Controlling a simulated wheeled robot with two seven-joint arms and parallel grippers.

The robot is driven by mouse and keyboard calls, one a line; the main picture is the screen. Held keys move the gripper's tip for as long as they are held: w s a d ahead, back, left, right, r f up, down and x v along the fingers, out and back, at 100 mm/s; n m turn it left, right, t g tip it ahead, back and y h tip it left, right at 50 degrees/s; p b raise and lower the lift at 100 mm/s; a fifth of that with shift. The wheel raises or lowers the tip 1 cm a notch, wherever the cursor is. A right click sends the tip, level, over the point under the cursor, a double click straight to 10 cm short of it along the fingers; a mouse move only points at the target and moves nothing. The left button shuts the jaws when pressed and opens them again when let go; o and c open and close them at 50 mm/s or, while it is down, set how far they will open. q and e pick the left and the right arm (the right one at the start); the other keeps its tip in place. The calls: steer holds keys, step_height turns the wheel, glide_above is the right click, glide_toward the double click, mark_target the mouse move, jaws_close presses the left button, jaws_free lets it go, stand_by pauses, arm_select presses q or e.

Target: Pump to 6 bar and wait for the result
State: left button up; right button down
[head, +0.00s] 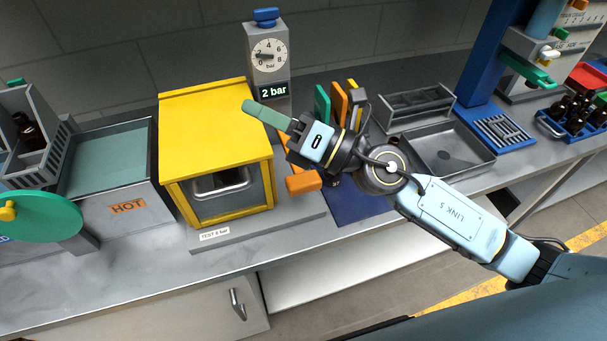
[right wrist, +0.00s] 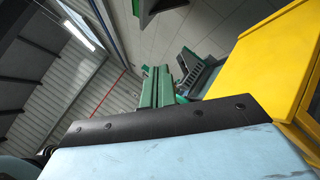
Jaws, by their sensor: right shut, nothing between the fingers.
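A grey gauge post (head: 282,80) stands behind the yellow box, with a round dial (head: 268,55), a blue knob (head: 265,17) on top and a display (head: 274,92) reading "2 bar". The yellow box (head: 215,125) has an open front with a grey metal container (head: 222,182) inside. A label (head: 214,234) reading "TEST 6 bar" lies in front of it. My right gripper (head: 252,107) is shut and empty above the box's right edge, its green fingers pointing up-left. They also show in the right wrist view (right wrist: 156,88). An orange block (head: 304,180) shows below the gripper, partly hidden. My left gripper is out of view.
A bath marked HOT (head: 110,160) and a green disc (head: 40,217) stand at left. Green, orange and yellow upright plates (head: 338,103) stand behind my right arm. A grey sink-like tray (head: 447,150), a rack (head: 415,105) and a blue bottle crate (head: 575,120) are at right.

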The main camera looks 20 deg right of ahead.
steer(key=s+a+f+n+g, duration=0.1)
steer(key=s+a+n+g, duration=0.1)
steer(key=n+g, duration=0.4)
steer(key=n+h+p, duration=0.1)
steer(key=n+h, duration=0.9)
steer(key=h, duration=0.1)
glide_above(309, 181)
step_height(309, 181, down, 8)
steer(key=shift+f, duration=0.25)
step_height(309, 181, down, 8)
steer(key=b, duration=0.4)
steer(key=shift+f+b, duration=0.15)
steer(key=shift+b, duration=0.2)
steer(key=shift+f, duration=0.25)
